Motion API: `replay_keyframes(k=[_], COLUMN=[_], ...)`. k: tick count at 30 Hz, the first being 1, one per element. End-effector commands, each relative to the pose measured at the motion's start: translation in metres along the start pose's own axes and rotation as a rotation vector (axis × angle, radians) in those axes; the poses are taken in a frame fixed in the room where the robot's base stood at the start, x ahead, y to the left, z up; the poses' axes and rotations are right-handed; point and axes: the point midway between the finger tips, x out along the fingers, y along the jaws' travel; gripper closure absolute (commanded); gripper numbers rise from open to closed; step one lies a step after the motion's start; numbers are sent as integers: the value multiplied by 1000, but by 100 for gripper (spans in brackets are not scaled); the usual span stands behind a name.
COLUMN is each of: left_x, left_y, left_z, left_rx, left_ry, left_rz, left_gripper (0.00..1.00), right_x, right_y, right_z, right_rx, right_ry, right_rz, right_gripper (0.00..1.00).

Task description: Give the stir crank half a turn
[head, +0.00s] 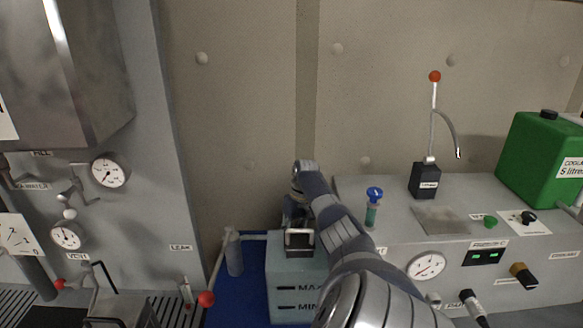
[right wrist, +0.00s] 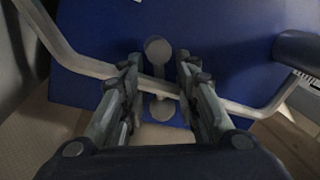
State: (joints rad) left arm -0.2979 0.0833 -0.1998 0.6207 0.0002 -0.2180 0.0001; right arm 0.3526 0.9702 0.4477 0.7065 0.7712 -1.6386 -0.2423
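A pale grip (head: 234,256) hangs left of the tank. My left gripper is not in view.
Gauges line the left panel.

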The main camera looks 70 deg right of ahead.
Motion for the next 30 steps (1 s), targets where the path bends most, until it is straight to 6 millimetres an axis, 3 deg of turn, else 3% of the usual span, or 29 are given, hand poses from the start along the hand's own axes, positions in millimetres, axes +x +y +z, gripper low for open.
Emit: replay_keyframes(k=[5, 12, 18, 30], left_x=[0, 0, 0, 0], left_y=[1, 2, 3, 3], left_z=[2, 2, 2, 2], left_rx=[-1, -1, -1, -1], left_ry=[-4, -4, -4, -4], left_rz=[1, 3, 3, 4], left_gripper=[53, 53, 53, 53], right_x=[-20, -72, -105, -118], right_y=[1, 0, -1, -1], right_z=[-1, -1, -1, 0], right_rx=[-1, -1, 0, 0], right_ry=[4, 5, 2, -2], right_rz=[2, 2, 0, 0], right_gripper=[71, 71, 71, 71])
